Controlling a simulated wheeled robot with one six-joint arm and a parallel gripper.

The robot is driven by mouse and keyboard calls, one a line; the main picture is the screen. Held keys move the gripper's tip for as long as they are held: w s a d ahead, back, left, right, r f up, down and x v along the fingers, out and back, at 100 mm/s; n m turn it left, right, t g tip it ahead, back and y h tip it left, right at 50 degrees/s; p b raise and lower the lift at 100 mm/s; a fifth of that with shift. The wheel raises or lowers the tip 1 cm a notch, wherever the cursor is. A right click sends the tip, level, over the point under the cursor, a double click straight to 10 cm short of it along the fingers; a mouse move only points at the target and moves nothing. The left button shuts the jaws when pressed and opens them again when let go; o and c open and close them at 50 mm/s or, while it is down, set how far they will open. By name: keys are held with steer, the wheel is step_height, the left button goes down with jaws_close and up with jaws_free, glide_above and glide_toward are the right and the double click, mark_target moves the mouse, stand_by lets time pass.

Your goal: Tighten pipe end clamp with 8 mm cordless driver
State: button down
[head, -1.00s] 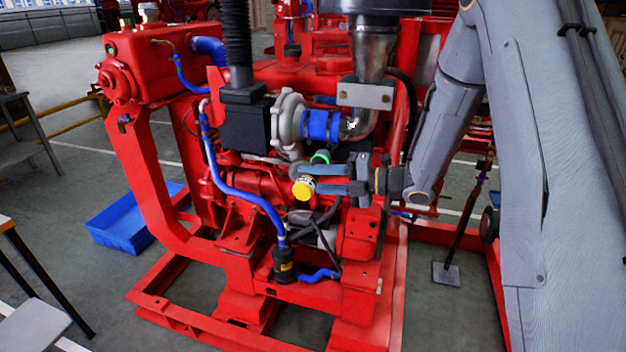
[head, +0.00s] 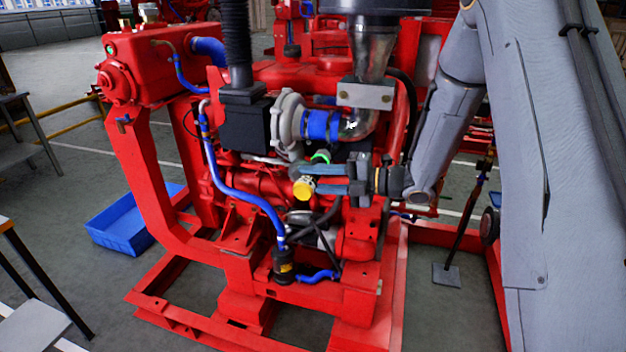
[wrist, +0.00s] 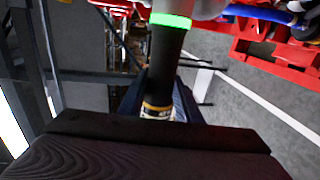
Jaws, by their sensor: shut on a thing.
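My gripper (head: 314,179) is shut on the cordless driver (head: 302,190), which shows a yellow end low down and a green ring above. In the wrist view, the dark driver body (wrist: 165,62) stands between the blue fingers, with a yellow band near them and a bright green ring at the far end. The driver's tip is hidden in both views. A short blue hose (head: 320,126) joins the round turbo housing and the metal pipe elbow (head: 356,124), just above the driver. The pipe end clamp itself is too small to make out.
The red engine and frame (head: 240,265) surround the gripper closely. A blue hose (head: 238,195) runs down to its left, and a metal bracket (head: 365,95) sits above. A blue bin (head: 125,228) lies on the floor at left. Open floor shows at the right.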

steer(key=shift+w+d+r+b, duration=0.1)
steer(key=shift+w+d+b, duration=0.1)
steer(key=shift+w, duration=0.15)
steer(key=shift+w+d+b, duration=0.1)
steer(key=shift+w+b, duration=0.1)
steer(key=shift+w, duration=0.1)
stand_by(2.2)
steer(key=shift+s+a, duration=0.15)
steer(key=shift+s, duration=0.05)
stand_by(1.7)
